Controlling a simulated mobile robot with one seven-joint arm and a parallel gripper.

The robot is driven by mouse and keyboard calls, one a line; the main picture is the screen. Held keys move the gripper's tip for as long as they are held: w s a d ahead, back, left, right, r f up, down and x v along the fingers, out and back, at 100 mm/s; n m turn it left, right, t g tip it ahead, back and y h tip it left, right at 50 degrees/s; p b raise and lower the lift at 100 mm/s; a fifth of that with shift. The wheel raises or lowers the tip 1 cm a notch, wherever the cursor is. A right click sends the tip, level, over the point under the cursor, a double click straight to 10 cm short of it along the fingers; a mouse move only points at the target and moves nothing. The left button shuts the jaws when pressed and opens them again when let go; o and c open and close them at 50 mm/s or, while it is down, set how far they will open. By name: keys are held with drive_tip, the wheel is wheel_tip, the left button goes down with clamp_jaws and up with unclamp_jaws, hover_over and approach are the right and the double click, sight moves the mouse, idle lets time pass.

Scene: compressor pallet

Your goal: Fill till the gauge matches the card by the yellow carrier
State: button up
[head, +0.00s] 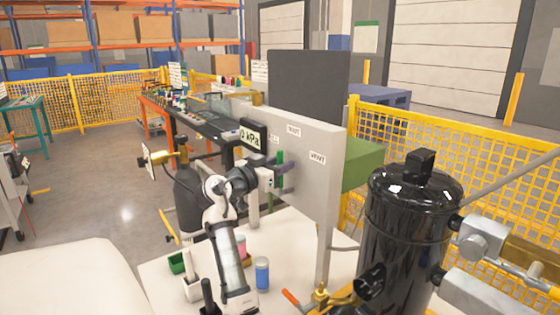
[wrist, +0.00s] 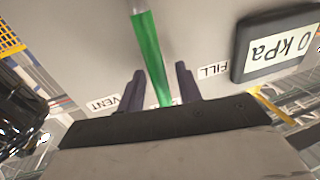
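The gauge (head: 252,137) on the upright grey panel (head: 318,195) shows "0 kPa"; it reads upside down in the wrist view (wrist: 279,43). A green lever (wrist: 150,55) stands against the panel, between a FILL label (wrist: 212,71) and a VENT label (wrist: 103,103). It also shows in the head view (head: 280,157). My gripper (wrist: 160,88) is open, its fingers on either side of the lever with gaps visible; in the head view it is beside the panel (head: 285,178). I cannot make out the yellow carrier or which card stands by it.
A black compressor tank (head: 410,235) stands at right, before a yellow mesh fence (head: 480,165). A blue can (head: 262,274) and a green box (head: 178,262) sit on the white surface below my arm. A dark bench (head: 195,118) with small items stretches behind.

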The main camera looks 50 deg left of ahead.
drive_tip(key=shift+w, duration=0.2)
clamp_jaws()
